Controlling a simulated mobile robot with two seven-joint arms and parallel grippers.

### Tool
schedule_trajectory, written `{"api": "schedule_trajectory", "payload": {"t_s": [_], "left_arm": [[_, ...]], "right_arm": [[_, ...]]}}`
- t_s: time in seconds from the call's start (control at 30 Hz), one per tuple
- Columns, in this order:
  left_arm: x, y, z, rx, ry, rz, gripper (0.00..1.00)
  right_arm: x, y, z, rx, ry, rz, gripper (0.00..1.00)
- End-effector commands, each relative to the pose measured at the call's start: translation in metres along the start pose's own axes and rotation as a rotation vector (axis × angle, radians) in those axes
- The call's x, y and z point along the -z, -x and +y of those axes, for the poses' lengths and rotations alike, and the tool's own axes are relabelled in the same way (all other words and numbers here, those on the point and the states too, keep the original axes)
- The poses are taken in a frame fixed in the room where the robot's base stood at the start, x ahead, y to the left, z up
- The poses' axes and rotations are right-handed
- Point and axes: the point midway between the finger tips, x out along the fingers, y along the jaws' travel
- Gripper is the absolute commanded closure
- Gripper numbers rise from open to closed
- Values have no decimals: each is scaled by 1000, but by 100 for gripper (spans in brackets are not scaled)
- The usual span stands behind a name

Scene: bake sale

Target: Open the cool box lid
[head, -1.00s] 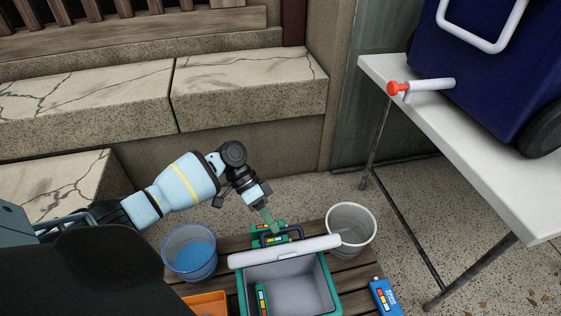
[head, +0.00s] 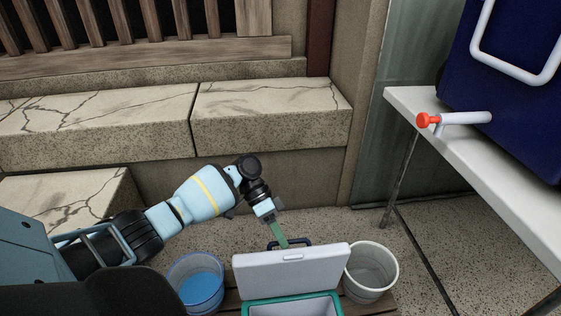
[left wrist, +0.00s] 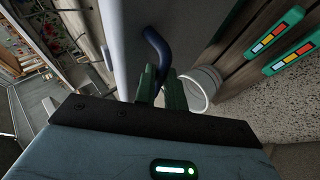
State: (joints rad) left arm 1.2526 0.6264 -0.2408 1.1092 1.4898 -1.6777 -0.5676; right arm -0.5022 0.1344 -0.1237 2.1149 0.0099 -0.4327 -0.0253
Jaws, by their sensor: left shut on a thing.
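The cool box (head: 262,306) is teal-green with a grey inside and sits at the bottom of the head view. Its white lid (head: 292,273) stands raised at the far side of the opening, its broad face toward the camera. My left gripper (head: 283,242) is behind the lid's top edge, its green fingers shut on the dark blue handle (head: 300,241). In the left wrist view the fingers (left wrist: 161,90) close around the handle (left wrist: 157,45), beside the pale lid (left wrist: 124,40). Most of the box is cut off below. My right gripper is out of view.
A blue bucket (head: 184,265) stands left of the box and a white bucket (head: 385,255) right of it, close to the lid. A white table (head: 480,170) with a dark blue cooler (head: 515,80) is at right. Stone steps (head: 120,140) rise behind.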

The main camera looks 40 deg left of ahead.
Motion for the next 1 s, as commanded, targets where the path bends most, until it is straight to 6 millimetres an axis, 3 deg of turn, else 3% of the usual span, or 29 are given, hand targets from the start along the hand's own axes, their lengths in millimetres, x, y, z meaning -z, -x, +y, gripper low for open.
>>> {"api": "schedule_trajectory", "payload": {"t_s": [0.03, 0.13, 0.17, 0.3, 0.77, 1.0], "left_arm": [[-11, -11, -5, -2, 19, -28, 100], [-11, -11, -4, -2, 19, -29, 100], [-11, -11, -5, -2, 19, -29, 85], [-9, -9, -4, -2, 16, -24, 67], [-6, -3, -2, 0, 10, -16, 67], [-4, 26, -1, 2, 10, -13, 67]], "right_arm": [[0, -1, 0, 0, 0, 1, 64], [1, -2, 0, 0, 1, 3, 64], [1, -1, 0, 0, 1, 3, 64], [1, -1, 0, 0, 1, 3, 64], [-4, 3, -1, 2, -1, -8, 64], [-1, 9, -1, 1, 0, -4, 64]]}}
